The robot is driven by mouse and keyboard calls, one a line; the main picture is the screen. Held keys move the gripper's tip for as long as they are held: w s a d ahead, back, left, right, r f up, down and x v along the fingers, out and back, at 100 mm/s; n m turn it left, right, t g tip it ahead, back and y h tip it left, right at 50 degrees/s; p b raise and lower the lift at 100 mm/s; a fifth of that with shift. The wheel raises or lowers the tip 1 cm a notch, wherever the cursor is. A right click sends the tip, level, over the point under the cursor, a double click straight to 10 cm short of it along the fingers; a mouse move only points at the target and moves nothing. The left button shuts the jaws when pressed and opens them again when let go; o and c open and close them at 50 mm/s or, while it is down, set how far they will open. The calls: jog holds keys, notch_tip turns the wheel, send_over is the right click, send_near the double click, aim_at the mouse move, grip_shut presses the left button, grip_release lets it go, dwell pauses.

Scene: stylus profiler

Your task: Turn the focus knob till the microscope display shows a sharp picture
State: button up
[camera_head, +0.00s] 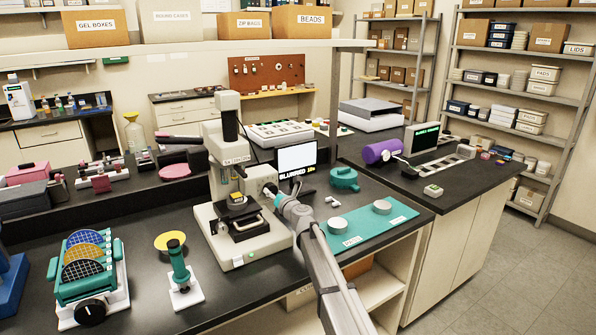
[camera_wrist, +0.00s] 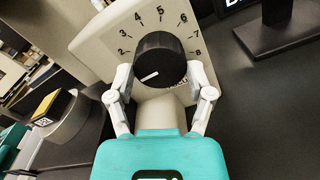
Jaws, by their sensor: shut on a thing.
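The microscope (camera_head: 222,170) is a cream instrument on the black bench in the head view. Its focus knob (camera_wrist: 158,56) is round and black in the wrist view, with a white pointer line slanting to the lower left, below the 2. A printed scale with numbers from 2 to 8 rings it. My gripper (camera_wrist: 162,78) is shut on the knob, one finger on each side. In the head view my gripper (camera_head: 275,193) reaches the microscope's right side and mostly hides the knob. The display (camera_head: 295,157) has a pale, blank-looking screen with "BLURRED" lettering below it.
A wafer rack (camera_head: 85,265) and a teal-handled stand (camera_head: 180,270) are at left. In the wrist view, a dark display stand (camera_wrist: 280,35) is at upper right.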

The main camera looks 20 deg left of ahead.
jog(key=shift+a+m, duration=0.1)
jog(key=shift+m, duration=0.4)
jog(key=m, duration=0.4)
jog(key=shift+m, duration=0.8)
dwell(0.7)
jog(key=shift+m, duration=2.5)
jog(key=o, duration=1.1)
